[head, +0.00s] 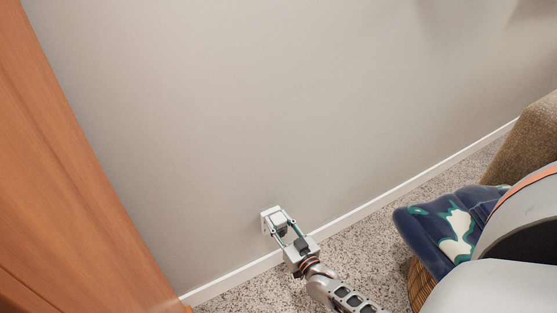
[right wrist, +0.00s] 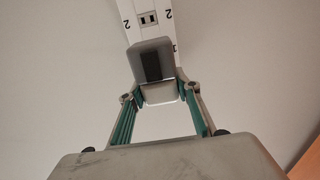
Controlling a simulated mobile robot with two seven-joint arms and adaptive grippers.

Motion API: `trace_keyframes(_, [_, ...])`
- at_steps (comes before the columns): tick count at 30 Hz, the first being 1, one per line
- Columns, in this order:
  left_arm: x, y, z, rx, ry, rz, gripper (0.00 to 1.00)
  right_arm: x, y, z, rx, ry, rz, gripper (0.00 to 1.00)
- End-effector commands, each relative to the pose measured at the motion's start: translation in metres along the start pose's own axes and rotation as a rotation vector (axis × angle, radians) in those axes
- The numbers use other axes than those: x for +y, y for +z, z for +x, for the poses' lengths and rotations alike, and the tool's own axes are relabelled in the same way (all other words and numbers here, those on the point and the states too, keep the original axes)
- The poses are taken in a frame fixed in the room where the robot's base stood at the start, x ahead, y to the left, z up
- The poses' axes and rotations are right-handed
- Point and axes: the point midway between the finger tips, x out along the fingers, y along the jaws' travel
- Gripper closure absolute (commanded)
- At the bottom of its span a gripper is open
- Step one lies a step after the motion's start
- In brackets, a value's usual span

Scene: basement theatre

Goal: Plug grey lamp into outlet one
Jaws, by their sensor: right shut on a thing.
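My right gripper (head: 279,223) is low at the wall, shut on a small grey plug. In the right wrist view the plug (right wrist: 152,64) shows as a grey block with a dark face, at the gripper's tips (right wrist: 158,92). A white outlet plate (head: 266,220) on the wall is right behind the tips. In the right wrist view the outlet plate (right wrist: 148,20) has an open socket between marks reading 2. A mark like 1 is partly covered beside the plug. I cannot tell whether the prongs are in a socket. The lamp's body and my left gripper are out of view.
A wooden panel (head: 65,190) rises at the left. A white baseboard (head: 375,205) runs along the speckled carpet (head: 350,250). A blue patterned object (head: 440,225) by wicker and a brown upholstered piece (head: 530,140) stand at the right. The wall above the outlet is clear.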

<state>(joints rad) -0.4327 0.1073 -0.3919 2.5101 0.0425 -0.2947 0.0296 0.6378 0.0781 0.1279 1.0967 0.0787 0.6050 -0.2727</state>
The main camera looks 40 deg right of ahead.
Motion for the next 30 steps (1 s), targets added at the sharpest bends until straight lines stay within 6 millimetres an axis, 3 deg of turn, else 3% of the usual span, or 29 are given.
trace_keyframes(30, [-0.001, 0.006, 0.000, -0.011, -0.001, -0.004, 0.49, 0.000, 0.001, 0.013, -0.001, 0.000, -0.001, 0.90])
